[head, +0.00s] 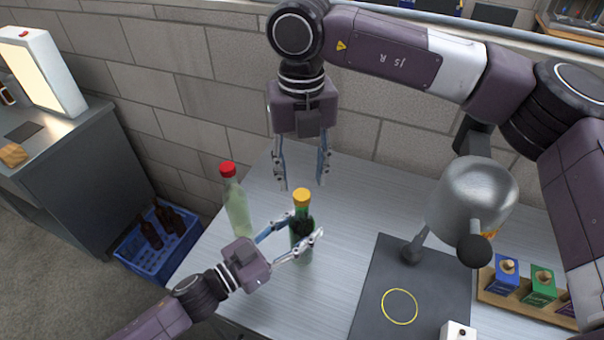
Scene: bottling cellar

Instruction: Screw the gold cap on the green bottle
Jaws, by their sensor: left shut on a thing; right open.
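The dark green bottle (302,244) stands upright on the grey table, left of the dark mat. The gold cap (302,196) sits on top of its neck; whether it is screwed tight cannot be seen. My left gripper (302,228) is shut on the green bottle, its fingers either side of the upper body. My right gripper (305,186) hangs from above with its fingers apart and empty. Its fingertips are close to the gold cap in the picture, one on each side, but whether they are level with it or behind it I cannot tell.
A pale bottle with a red cap (236,203) stands left of the green one. A dark mat with a yellow ring (368,300), a metal lamp-like fixture (470,195) and a wooden rack of boxes (522,306) are right. A blue crate (140,262) holds brown bottles on the floor.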

